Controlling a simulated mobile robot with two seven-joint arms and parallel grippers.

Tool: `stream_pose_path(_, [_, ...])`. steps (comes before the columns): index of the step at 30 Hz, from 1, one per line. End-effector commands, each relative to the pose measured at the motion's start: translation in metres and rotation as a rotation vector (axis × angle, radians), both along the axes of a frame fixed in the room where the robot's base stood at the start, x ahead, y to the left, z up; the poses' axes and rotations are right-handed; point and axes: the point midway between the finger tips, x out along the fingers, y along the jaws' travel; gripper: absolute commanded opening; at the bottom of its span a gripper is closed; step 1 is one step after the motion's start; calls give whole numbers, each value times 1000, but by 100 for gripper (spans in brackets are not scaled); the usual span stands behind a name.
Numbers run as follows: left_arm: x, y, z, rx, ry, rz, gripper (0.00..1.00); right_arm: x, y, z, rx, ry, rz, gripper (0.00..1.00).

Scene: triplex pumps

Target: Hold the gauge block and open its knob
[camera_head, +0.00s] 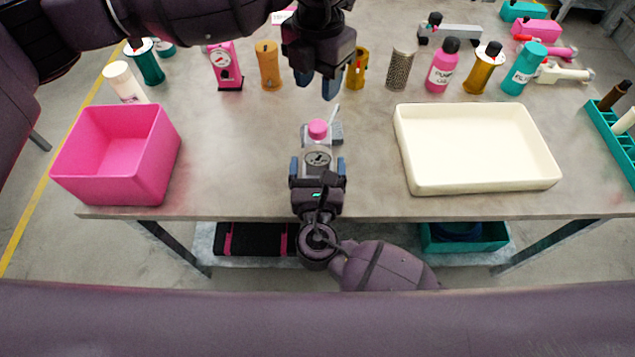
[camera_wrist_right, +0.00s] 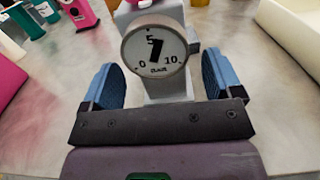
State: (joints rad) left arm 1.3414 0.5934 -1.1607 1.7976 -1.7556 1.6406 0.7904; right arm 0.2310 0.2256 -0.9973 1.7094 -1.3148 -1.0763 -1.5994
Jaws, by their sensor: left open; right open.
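The gauge block is a grey block (camera_wrist_right: 168,88) with a round white dial (camera_wrist_right: 154,50) facing me and a pink knob (camera_head: 318,129) on top. It stands on the table near its front edge, in the middle. My right gripper (camera_head: 318,170) is at the block from the front, its blue fingers open on either side of it; in the right wrist view the fingers (camera_wrist_right: 163,85) stand apart from the block, with gaps on both sides. My left gripper (camera_head: 318,88) is open and empty, above and behind the pink knob, pointing down.
A pink bin (camera_head: 115,155) stands at the left and a cream tray (camera_head: 478,150) at the right. Bottles and cylinders, such as a pink bottle (camera_head: 442,65) and a pink gauge block (camera_head: 226,66), line the back. A teal rack (camera_head: 615,140) is at the far right.

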Motion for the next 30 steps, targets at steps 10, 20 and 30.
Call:
stream_pose_path(10, [0,0,0,0,0,0,43,37,0,0,0,1,0,85])
stream_pose_path(20, [0,0,0,0,0,0,43,41,0,0,2,1,0,85])
stream_pose_path(30, [0,0,0,0,0,0,43,41,0,0,2,2,-1,41])
